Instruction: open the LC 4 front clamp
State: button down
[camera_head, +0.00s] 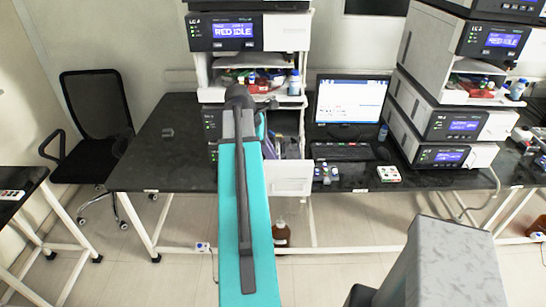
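Two instrument stacks stand on the dark bench. I cannot make out the front clamp on either stack. My teal arm reaches up the middle, in front of the left stack's lower part. My gripper does not show; the arm hides that area.
A monitor (350,100) and keyboard (342,152) stand between the stacks. Small bottles (326,173) and a white tray (388,174) lie near the bench (180,150) edge. A black chair (95,110) is at left. A brown bottle (281,234) stands below the bench.

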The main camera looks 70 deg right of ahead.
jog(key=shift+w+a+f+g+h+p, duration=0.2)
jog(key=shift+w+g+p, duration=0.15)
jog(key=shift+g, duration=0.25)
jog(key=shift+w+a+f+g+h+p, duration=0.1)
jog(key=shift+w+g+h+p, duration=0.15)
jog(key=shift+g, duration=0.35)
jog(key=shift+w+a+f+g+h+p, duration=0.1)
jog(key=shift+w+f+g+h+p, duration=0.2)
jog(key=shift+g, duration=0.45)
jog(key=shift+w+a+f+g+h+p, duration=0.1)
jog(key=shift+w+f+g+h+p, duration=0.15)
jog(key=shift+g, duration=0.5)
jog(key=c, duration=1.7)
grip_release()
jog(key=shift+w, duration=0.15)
